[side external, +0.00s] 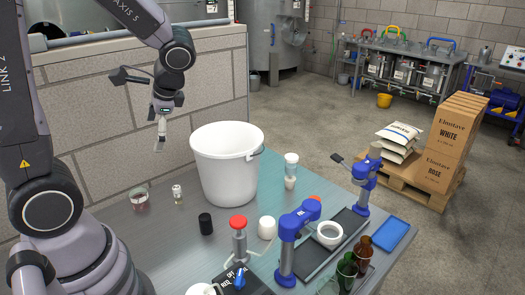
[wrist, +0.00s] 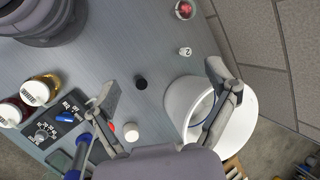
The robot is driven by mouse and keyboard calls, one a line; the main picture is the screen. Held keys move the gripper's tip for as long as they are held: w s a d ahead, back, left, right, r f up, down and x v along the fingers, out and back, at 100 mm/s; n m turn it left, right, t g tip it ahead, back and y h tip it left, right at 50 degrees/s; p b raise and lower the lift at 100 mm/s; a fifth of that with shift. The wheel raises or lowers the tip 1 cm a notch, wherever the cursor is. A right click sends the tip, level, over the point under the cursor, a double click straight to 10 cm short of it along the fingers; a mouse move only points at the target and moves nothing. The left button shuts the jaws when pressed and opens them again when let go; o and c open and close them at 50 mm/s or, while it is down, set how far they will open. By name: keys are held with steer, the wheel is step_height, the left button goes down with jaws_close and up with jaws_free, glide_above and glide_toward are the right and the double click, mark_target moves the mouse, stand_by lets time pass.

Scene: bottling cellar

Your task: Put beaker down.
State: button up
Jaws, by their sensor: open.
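A small glass beaker with a reddish content (side external: 139,202) stands upright on the grey worktable, at its left near the block wall. It also shows at the top edge of the wrist view (wrist: 184,9). My gripper (side external: 160,146) hangs above the table, up and to the right of the beaker in the side view, apart from it. In the wrist view its two fingers are spread wide with nothing between them (wrist: 166,88). Nothing hides the beaker in the side view.
A white bucket (side external: 226,170) stands right of my gripper. A small labelled vial (side external: 177,194) and a black cap (side external: 205,223) stand near the beaker. Blue bench tools (side external: 292,235) and green and brown bottles (side external: 347,270) crowd the front right. Bare table lies around the beaker.

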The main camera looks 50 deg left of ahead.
steer(key=s+d+r+n+t+h, duration=0.1)
steer(key=s+d+r+t, duration=0.1)
steer(key=d+r, duration=0.1)
steer(key=s+d+r+n+t+h, duration=0.1)
steer(key=s+d+r+t+h, duration=0.1)
steer(key=d+r+t, duration=0.1)
steer(key=s+d+r+t+h, duration=0.2)
steer(key=r, duration=0.1)
steer(key=shift+s+d+r+n, duration=0.2)
steer(key=shift+s+d+n, duration=0.1)
steer(key=shift+d+n, duration=0.1)
steer(key=shift+c, duration=0.5)
steer(key=shift+s+d+r+t, duration=0.1)
steer(key=shift+t, duration=0.2)
steer(key=shift+c, duration=1)
steer(key=c, duration=0.7)
steer(key=shift+o, duration=0.2)
